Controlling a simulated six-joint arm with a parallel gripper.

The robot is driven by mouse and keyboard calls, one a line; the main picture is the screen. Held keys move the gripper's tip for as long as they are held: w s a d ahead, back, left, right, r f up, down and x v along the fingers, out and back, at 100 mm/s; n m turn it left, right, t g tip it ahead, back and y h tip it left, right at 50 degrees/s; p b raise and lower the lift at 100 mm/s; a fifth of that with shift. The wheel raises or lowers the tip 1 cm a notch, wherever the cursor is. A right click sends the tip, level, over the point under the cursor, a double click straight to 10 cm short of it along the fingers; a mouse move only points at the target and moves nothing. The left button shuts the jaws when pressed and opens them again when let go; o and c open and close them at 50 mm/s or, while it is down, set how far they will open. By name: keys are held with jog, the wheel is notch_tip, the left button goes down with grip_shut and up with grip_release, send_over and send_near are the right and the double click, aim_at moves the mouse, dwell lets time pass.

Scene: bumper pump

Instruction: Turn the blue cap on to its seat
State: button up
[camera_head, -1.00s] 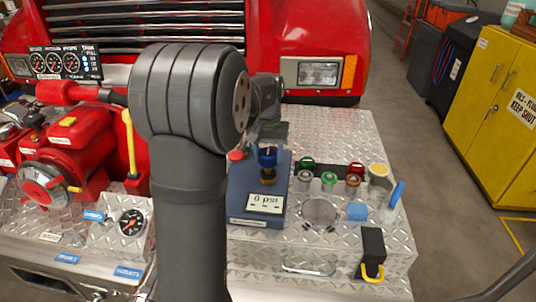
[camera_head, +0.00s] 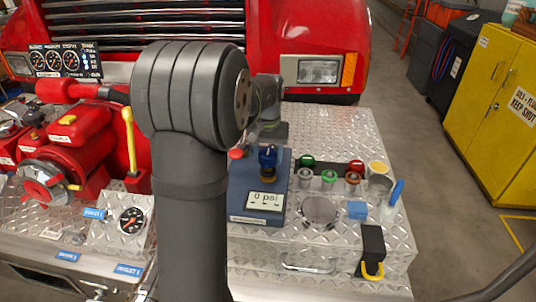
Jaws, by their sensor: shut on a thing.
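The blue cap (camera_head: 268,157) sits upright at the top of a brass fitting (camera_head: 268,176), its seat, on the blue test box (camera_head: 245,200). The box's display reads 0 psi. My gripper (camera_head: 268,148) reaches in from above and behind my arm and is shut on the blue cap. The fingertips are small and dark here, and my arm hides part of the gripper. I cannot tell how far the cap is down on the thread.
Right of the box stand green and red caps (camera_head: 307,161) and several small fittings (camera_head: 329,178). A blue block (camera_head: 357,210) and a cup with a blue stick (camera_head: 396,192) are farther right. A red pump (camera_head: 75,145) and gauge (camera_head: 132,220) are left.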

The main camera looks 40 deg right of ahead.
jog(key=shift+f, duration=1.2)
dwell(1.1)
jog(key=m, duration=0.4)
jog(key=shift+m, duration=0.6)
jog(key=m, duration=0.3)
jog(key=shift+r+m, duration=0.1)
jog(key=shift+m, duration=0.2)
jog(key=shift+d+m, duration=0.1)
jog(key=shift+m, duration=0.7)
